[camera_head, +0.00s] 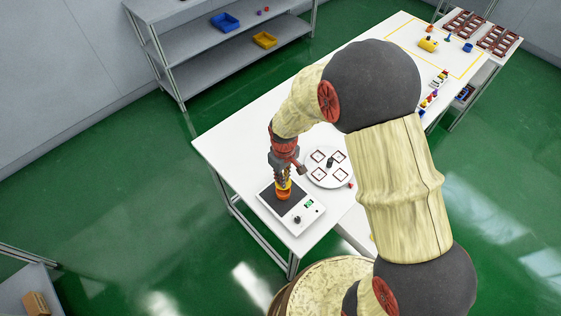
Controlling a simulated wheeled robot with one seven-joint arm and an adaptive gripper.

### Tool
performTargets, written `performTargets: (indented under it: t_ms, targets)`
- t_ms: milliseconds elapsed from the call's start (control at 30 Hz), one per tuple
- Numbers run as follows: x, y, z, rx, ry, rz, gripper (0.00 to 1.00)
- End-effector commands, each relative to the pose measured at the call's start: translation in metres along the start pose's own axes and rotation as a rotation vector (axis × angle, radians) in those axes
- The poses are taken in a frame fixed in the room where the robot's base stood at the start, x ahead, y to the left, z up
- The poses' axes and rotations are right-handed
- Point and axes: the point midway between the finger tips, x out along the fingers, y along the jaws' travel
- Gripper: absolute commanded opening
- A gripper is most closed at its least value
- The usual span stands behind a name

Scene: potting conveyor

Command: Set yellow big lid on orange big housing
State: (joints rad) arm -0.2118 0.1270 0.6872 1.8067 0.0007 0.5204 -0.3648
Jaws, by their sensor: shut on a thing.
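My gripper (285,178) points down over the near left end of the white table, shut on the yellow big lid (285,183), of which only a small yellow patch shows between the fingers. The orange big housing (283,194) stands right below on a white device with a dark top plate. The lid is at the top of the housing. I cannot tell from this view whether it touches or is seated. The fingers hide most of the lid.
The white device (309,217) has a green display and a knob. A round white plate (318,180) with square frames lies to its right. Small coloured parts (437,82) and a yellow object (428,45) are farther along the table (235,135). A grey shelf (185,75) stands behind.

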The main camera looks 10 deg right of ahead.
Motion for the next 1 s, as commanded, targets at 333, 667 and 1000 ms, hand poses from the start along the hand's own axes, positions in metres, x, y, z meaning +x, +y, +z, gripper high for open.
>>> performTargets:
  t_ms: [333,667,1000]
  targets:
    - [0.000,0.000,0.000,-0.002,0.000,0.000,0.01]
    - [0.010,0.000,0.000,-0.006,0.000,0.001,0.01]
    - [0.033,0.000,0.000,-0.006,0.001,0.002,0.01]
